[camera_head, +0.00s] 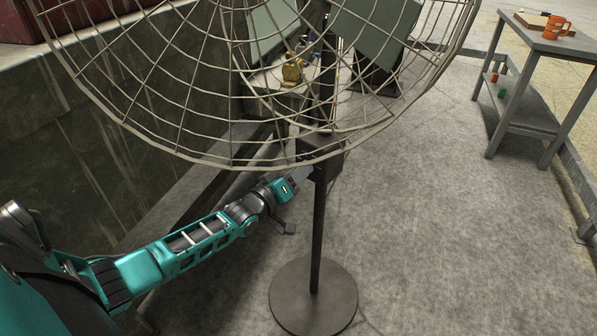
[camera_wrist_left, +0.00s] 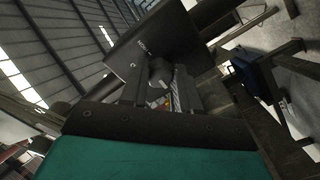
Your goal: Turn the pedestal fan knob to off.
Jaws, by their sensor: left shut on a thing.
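The pedestal fan stands in the middle of the head view, with a wire cage, a dark post (camera_head: 319,230) and a round base (camera_head: 313,298). Its dark control box (camera_head: 322,150) sits on the post just under the cage. My left gripper (camera_head: 306,175) reaches the box from the left. In the left wrist view the box (camera_wrist_left: 152,42) carries small lettering too blurred to read fully. The dark round fan knob (camera_wrist_left: 159,70) is between the fingers of my left gripper (camera_wrist_left: 160,82), which is shut on it. The knob's pointer cannot be made out. My right gripper is out of view.
A low concrete wall (camera_head: 80,110) runs along the left. Behind the cage is a cluttered bench with a yellow object (camera_head: 292,70). The floor right of the fan is clear.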

